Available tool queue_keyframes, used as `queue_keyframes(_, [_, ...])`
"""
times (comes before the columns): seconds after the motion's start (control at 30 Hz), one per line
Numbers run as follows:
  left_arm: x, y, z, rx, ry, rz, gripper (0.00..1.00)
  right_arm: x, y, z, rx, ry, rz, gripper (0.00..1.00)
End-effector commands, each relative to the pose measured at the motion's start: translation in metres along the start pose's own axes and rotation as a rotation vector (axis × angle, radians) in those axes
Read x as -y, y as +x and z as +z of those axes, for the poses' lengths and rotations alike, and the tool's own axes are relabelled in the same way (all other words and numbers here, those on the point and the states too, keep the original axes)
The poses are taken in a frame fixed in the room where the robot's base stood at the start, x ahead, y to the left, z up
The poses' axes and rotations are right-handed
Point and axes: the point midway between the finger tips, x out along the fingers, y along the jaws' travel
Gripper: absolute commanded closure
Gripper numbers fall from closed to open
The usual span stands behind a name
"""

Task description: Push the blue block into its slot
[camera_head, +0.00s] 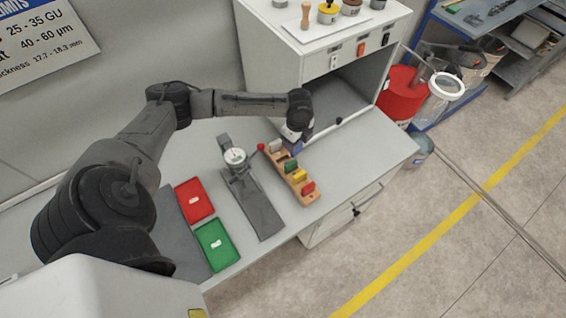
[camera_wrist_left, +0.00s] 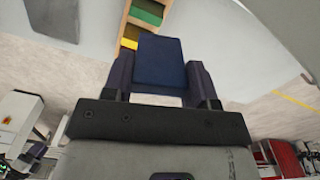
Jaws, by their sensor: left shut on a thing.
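The blue block (camera_wrist_left: 160,62) sits between the two fingers of my left gripper (camera_wrist_left: 160,78), which is shut on it. In the head view my left gripper (camera_head: 296,139) is over the far part of the wooden rack (camera_head: 309,200), and a little of the blue block (camera_head: 297,149) shows below it. The rack holds a grey-white block (camera_head: 276,145), a green block (camera_head: 290,165), a yellow block (camera_head: 299,175) and a red block (camera_head: 308,187). The gripper partly hides the blue block's place, so I cannot tell how deep it sits. My right gripper is not in view.
A red tray (camera_head: 195,199) and a green tray (camera_head: 216,246) lie further left. The white cabinet (camera_head: 318,62) stands close behind the rack. The table right of the rack is clear.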

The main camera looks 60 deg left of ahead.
Motion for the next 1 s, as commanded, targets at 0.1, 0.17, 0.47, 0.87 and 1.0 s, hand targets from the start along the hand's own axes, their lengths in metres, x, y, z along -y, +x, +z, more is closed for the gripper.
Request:
queue_keyframes(0.1, [-0.004, 0.013, 0.026, 0.002, 0.104, 0.002, 0.71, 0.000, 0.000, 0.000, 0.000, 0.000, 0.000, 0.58])
queue_keyframes(0.17, [-0.005, 0.017, 0.036, 0.001, 0.145, 0.002, 0.71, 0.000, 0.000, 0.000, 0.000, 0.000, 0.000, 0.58])
queue_keyframes(0.47, [-0.008, 0.045, 0.053, -0.003, 0.238, 0.003, 0.71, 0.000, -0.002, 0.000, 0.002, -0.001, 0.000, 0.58])
queue_keyframes(0.87, [-0.007, 0.088, 0.053, -0.003, 0.241, 0.001, 0.71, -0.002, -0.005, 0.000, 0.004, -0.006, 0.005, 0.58])
queue_keyframes(1.0, [-0.007, 0.105, 0.053, -0.003, 0.241, 0.001, 0.71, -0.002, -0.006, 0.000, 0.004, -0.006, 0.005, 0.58])
